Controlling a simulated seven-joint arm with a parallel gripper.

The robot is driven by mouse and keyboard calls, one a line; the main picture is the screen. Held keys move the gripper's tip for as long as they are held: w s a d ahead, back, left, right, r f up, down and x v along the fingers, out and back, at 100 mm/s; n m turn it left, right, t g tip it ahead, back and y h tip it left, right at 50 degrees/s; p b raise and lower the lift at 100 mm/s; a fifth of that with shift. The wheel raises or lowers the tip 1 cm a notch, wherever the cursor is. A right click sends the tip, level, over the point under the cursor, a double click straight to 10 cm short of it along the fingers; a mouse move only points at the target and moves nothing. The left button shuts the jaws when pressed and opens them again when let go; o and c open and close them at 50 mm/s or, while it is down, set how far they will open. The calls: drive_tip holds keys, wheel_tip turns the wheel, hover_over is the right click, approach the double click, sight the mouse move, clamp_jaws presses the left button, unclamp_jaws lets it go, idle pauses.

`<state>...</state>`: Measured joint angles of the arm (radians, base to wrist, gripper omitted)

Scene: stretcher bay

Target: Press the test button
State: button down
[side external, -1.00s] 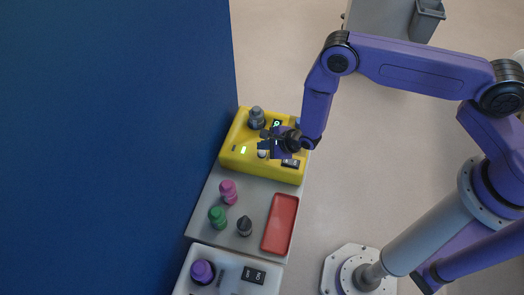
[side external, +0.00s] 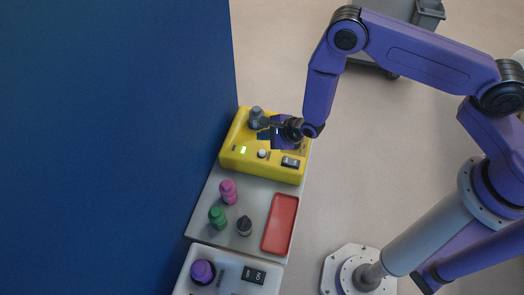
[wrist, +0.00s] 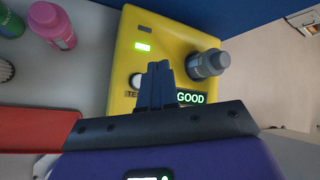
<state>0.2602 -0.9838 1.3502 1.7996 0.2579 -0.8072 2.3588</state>
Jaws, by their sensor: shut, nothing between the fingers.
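The yellow tester box (side external: 240,166) stands at the far end of the grey surface. Its white round button (side external: 262,153) is uncovered in the side view. In the wrist view, the button (wrist: 136,80) sits just left of my fingers, above a partly hidden label starting "TE". A lit green lamp (wrist: 143,47) and a green "GOOD" display (wrist: 190,98) show on the box. My gripper (wrist: 160,66) is shut and empty, over the box. In the side view my gripper (side external: 263,130) is beyond the button, near the grey bottle; its exact height is unclear.
A grey bottle (wrist: 207,63) stands in the box's far part. Pink (side external: 228,192), green (side external: 217,218) and dark grey (side external: 244,226) bottles and a red tray (side external: 280,223) are nearer. A blue wall (side external: 120,140) bounds the left.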

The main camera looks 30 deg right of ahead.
drive_tip(key=shift+r, duration=0.1)
idle(0.3)
wheel_tip(320, 180, up, 6)
drive_tip(key=shift+f, duration=0.1)
idle(0.5)
idle(0.4)
drive_tip(key=s+d+r+n+g, duration=0.2)
drive_tip(key=s+r+n+g, duration=0.3)
drive_tip(key=s+r+n, duration=1.15)
drive_tip(key=s+d+r+n+g+h, duration=0.1)
drive_tip(key=s+d+r+n, duration=0.3)
drive_tip(key=s+d+n, duration=0.4)
drive_tip(key=s+d+r+n+g+h, duration=0.2)
drive_tip(key=s+d+r+n, duration=0.3)
drive_tip(key=s+d+n, duration=0.3)
drive_tip(key=shift+s+d+r+n+h, duration=0.2)
drive_tip(key=shift+r+n+h, duration=0.15)
drive_tip(key=shift+n, duration=0.5)
